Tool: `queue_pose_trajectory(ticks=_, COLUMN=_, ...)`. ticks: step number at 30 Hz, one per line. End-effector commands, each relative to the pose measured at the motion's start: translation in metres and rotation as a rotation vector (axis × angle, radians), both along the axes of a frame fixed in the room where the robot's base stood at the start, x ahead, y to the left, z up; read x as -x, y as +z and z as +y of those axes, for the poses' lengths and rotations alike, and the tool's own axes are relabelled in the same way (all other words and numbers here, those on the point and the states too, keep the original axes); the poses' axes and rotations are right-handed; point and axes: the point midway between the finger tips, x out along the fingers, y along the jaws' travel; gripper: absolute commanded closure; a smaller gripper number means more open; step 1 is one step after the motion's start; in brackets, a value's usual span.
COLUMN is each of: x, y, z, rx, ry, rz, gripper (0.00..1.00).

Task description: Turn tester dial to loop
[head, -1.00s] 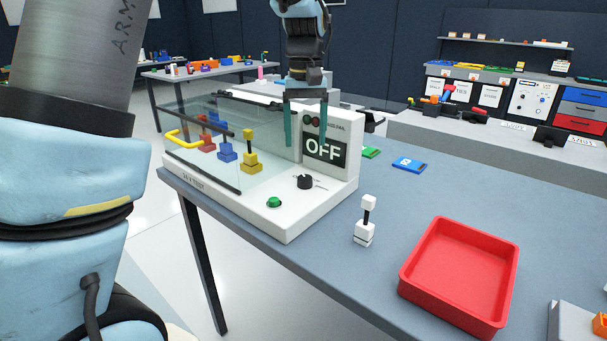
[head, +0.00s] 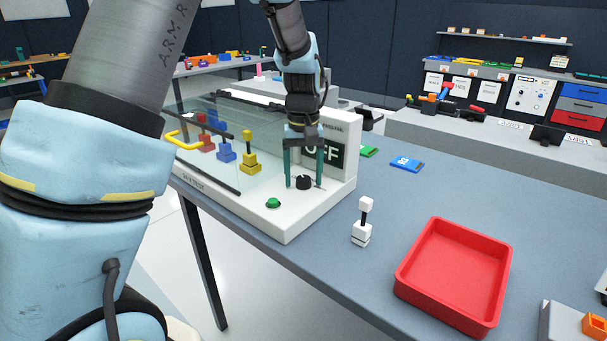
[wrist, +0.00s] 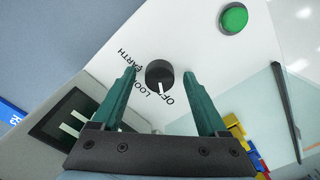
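The tester (head: 318,213) is a white box on the table with a screen (head: 337,158) partly hidden behind my gripper. Its black dial (head: 303,182) sits on the front panel and also shows in the wrist view (wrist: 159,74). The labels EARTH, LOOP and OFF stand around the dial, and its white mark points toward OFF. My gripper (head: 304,184) is open, pointing down, with its teal fingers on either side of the dial. In the wrist view the fingertips (wrist: 163,72) are apart from the dial, with gaps on both sides.
A green button (head: 273,203) is left of the dial. A clear cover (head: 205,130) encloses red, blue and yellow blocks. A white block piece (head: 362,222) and a red tray (head: 455,275) stand on the table to the right.

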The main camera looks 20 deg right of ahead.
Motion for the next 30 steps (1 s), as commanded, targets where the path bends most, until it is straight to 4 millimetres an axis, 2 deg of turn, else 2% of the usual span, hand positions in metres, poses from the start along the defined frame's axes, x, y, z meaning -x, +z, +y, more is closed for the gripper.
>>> queue_pose_trajectory(ticks=2, x=-0.0001, y=0.0002, z=0.0000, rx=0.000, ry=0.000, rz=0.000, gripper=0.33)
queue_pose_trajectory(ticks=20, x=-0.0003, y=0.0005, z=0.0001, rx=0.000, ry=0.000, rz=-0.001, gripper=1.00)
queue_pose_trajectory(ticks=30, x=-0.0006, y=0.0005, z=0.0003, rx=0.000, ry=-0.027, rz=-0.001, gripper=1.00)
